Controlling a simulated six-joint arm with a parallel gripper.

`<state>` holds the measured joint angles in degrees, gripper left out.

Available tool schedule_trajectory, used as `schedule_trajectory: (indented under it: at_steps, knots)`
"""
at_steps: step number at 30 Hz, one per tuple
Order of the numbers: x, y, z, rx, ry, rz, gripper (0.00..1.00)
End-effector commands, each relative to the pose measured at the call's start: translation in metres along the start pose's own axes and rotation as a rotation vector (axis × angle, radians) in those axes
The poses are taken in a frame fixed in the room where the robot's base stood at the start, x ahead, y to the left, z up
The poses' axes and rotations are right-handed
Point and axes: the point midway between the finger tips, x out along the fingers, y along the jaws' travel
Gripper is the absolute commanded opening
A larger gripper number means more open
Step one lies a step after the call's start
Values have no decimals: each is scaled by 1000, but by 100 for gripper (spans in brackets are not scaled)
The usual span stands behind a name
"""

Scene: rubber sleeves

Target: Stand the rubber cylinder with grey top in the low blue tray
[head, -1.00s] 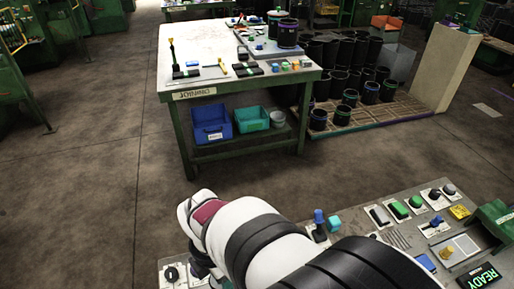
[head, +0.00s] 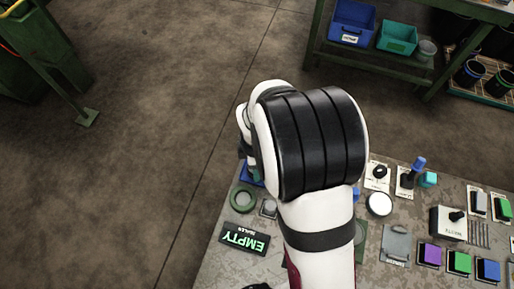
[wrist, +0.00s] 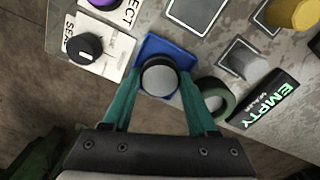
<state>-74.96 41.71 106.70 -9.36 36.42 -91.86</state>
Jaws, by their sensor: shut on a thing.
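In the wrist view, my gripper (wrist: 160,90) has its teal fingers shut on the rubber cylinder with grey top (wrist: 158,77). The cylinder's round grey top faces the camera, and its dark side shows below the rim. It appears within the outline of the low blue tray (wrist: 178,47). I cannot tell whether its base touches the tray floor or hangs just above it. In the head view, a corner of the blue tray (head: 248,174) shows at the bench's left end. My arm hides the cylinder and most of the gripper there.
A green ring (wrist: 217,101) lies close to the tray's right, by an EMPTY sign (wrist: 268,112). A black knob on a white plate (wrist: 85,47) stands to the left. The bench edge is near, with bare floor (head: 150,150) beyond.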

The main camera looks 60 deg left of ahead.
Motion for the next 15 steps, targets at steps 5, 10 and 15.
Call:
schedule_trajectory:
  at_steps: [5,10,15]
  knots:
    - [1,0,0,0,0,0,82]
    - [1,0,0,0,0,0,89]
    - [-2,0,0,0,0,1,89]
